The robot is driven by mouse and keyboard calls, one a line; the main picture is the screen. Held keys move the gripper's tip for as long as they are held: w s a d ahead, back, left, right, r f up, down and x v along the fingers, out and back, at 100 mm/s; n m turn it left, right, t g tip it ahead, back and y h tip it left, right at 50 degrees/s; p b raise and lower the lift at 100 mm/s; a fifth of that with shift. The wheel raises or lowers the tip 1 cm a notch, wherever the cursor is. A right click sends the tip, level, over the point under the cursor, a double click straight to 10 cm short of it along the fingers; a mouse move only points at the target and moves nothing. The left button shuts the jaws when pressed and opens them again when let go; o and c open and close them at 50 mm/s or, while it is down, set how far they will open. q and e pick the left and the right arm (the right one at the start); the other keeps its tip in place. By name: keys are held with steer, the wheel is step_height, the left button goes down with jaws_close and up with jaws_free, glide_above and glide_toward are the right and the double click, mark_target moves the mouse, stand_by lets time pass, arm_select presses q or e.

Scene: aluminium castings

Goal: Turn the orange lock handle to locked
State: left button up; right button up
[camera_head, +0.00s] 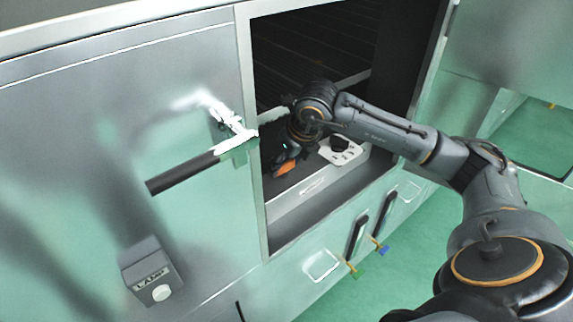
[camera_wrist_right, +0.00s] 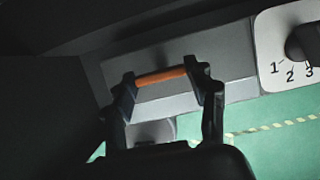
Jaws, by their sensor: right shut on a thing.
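The orange lock handle (camera_head: 286,167) is inside the open compartment, low on its left side. In the right wrist view it is a short orange bar (camera_wrist_right: 161,77) running nearly level between the two fingers. My right gripper (camera_wrist_right: 165,88) is shut on it, one finger at each end of the bar. In the head view my right arm reaches into the opening from the right, and the wrist partly hides the gripper. The handle's mount is mostly dark or covered, and no lock marking is readable. My left gripper is in neither view.
A white dial plate (camera_head: 343,151) with a black knob and numerals sits right of the handle; it also shows in the wrist view (camera_wrist_right: 270,48). The opening's metal frame (camera_head: 256,200) is close on the left. A black bar handle (camera_head: 182,172) sticks out from the door panel.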

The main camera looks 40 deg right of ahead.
stand_by(0.4)
steer(key=o, duration=1.2)
steer(key=shift+c, duration=0.2)
steer(key=v, duration=1.2)
steer(key=shift+a, duration=0.1)
